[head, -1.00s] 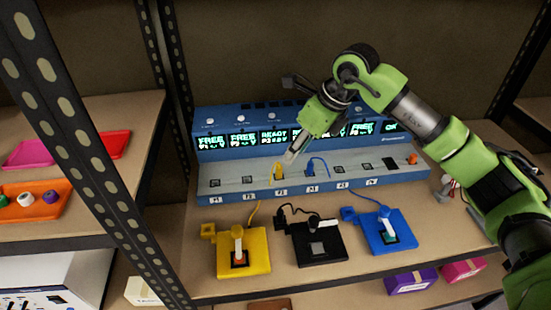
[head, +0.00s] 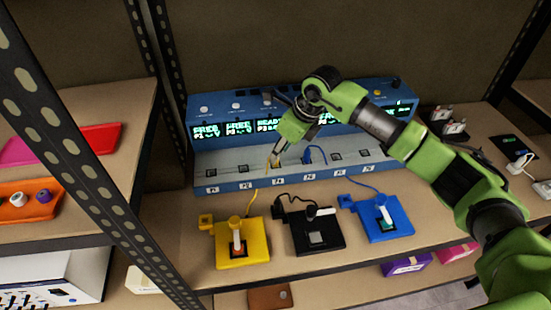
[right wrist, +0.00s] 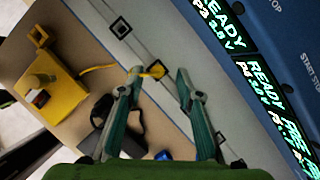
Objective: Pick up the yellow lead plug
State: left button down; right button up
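The yellow lead plug (head: 273,161) is at the front ledge of the blue charging station (head: 230,177), in a socket beside a blue plug (head: 316,154). Its yellow cable runs down toward the yellow cradle (head: 243,245). In the right wrist view the yellow plug (right wrist: 154,69) shows between my right gripper's two fingertips. My right gripper (head: 279,157) reaches down to the plug from above. In the right wrist view my right gripper (right wrist: 158,74) is open, with a gap beside the plug. My left gripper is in no view.
A black cradle (head: 315,231) and a blue cradle (head: 388,219) stand on the shelf in front of the station. A black perforated post (head: 91,160) rises on the left. Orange and red trays lie on the left shelf. The station's display panel stands close behind my gripper.

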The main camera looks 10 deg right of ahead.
jog(key=x, duration=0.3)
jog(key=shift+a+f+p, duration=0.2)
jog(key=shift+p, duration=0.1)
jog(key=shift+f, duration=0.1)
grip_shut()
